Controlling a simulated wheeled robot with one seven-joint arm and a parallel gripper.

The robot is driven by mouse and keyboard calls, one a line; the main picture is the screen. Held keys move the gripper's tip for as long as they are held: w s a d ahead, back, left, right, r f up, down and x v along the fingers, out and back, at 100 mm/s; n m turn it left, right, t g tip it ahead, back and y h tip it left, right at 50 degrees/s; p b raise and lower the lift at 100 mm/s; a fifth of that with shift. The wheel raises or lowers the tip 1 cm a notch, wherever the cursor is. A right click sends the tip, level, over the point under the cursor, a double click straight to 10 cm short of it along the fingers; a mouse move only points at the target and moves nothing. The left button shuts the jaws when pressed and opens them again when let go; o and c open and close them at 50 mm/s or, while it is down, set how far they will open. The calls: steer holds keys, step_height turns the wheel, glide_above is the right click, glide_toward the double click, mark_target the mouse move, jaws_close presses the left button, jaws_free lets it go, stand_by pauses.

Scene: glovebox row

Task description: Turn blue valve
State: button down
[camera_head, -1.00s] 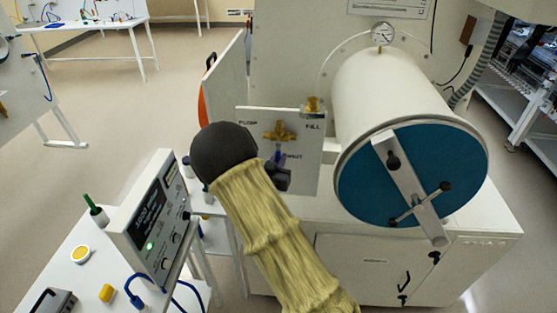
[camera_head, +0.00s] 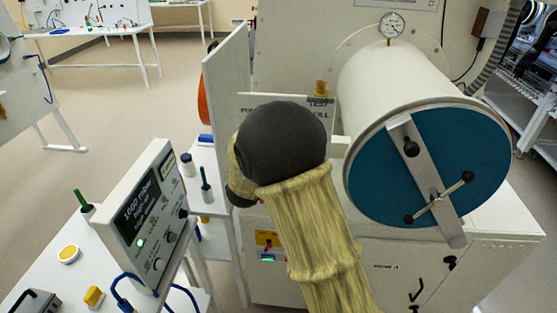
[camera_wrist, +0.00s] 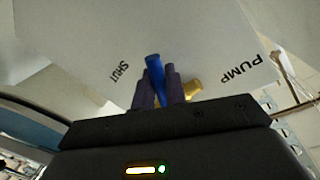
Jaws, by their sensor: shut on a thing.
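The blue valve handle (camera_wrist: 154,64) shows in the wrist view, standing between the two dark fingers of my gripper (camera_wrist: 160,76). The fingers are closed on it. A brass-coloured part of the valve (camera_wrist: 193,88) shows just right of the fingers. The white valve panel (camera_wrist: 190,40) behind carries the labels SHUT and PUMP. In the head view only the panel's upper edge (camera_head: 262,101) and right part show. My dark wrist and yellow-sleeved arm cover the valve and my gripper there.
A white cylinder chamber with a blue door (camera_head: 390,180) and a crossbar stands close on the right, with a gauge (camera_head: 392,25) above. A controller box (camera_head: 150,225) reading 1000 mbar stands at lower left on a white table (camera_head: 50,255). An upright white panel (camera_head: 228,85) stands behind left.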

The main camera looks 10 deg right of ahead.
steer(key=m+b, duration=0.1)
steer(key=a+m+b, duration=0.1)
steer(key=shift+w+r+b, duration=0.15)
steer(key=shift+r+b, duration=0.15)
steer(key=shift+r, duration=0.1)
steer(key=shift+a+r+m+y+b, duration=0.35)
steer(key=shift+r+m+y+b, duration=0.2)
steer(key=shift+m+b, duration=0.55)
steer(key=shift+r, duration=0.1)
steer(key=c, duration=1.5)
jaws_free()
steer(key=shift+a, duration=0.1)
steer(key=v, duration=0.5)
steer(key=b+v, duration=0.1)
steer(key=v, duration=0.5)
steer(key=b+v, duration=0.1)
steer(key=v, duration=0.5)
steer(key=shift+a+r, duration=0.1)
steer(key=shift+r, duration=0.2)
